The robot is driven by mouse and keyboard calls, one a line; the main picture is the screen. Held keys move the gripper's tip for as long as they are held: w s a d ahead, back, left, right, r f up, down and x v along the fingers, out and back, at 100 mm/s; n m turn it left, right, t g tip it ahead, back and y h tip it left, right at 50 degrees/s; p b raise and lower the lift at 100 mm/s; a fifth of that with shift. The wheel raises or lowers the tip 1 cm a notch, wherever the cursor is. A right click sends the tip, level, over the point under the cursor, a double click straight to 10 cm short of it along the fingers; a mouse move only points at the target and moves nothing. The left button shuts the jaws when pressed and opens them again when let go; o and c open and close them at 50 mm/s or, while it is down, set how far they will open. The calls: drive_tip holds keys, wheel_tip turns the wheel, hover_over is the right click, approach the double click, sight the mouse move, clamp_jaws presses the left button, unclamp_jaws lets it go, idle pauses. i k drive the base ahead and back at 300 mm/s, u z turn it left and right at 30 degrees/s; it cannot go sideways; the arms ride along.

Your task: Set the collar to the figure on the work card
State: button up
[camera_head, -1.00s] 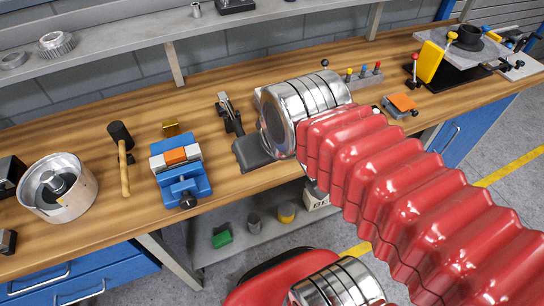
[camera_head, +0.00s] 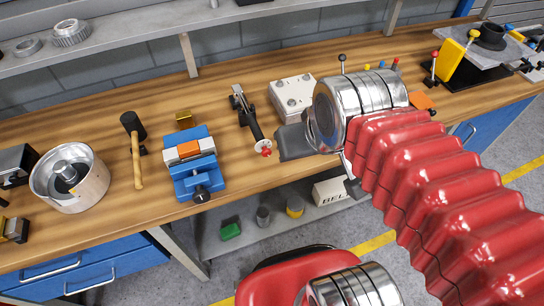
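No work card with a readable figure shows, and I cannot tell for certain which part is the collar. A round silver metal housing (camera_head: 92,190) with a raised hub (camera_head: 66,170) inside stands at the left of the bench. A dark ring-like part (camera_head: 489,37) sits on a grey plate at the far right. My gripper (camera_head: 308,150) is at the end of my arm, over the bench's front part, right of the blue vise and apart from it. Its dark parts show only partly beside my silver wrist. Whether it is open or holds anything is hidden.
On the wooden bench (camera_head: 105,110) are a hammer (camera_head: 136,155), a blue vise (camera_head: 197,178) with an orange block, a black hand tool (camera_head: 246,112), a white box (camera_head: 291,92) and a yellow part (camera_head: 452,62). A red seat (camera_head: 280,285) stands in front.

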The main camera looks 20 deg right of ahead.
sight(266, 152)
drive_tip(key=z, duration=0.05)
drive_tip(key=k, duration=1.7)
drive_tip(key=u, duration=1.15)
drive_tip(key=i, duration=1)
drive_tip(key=u, duration=0.1)
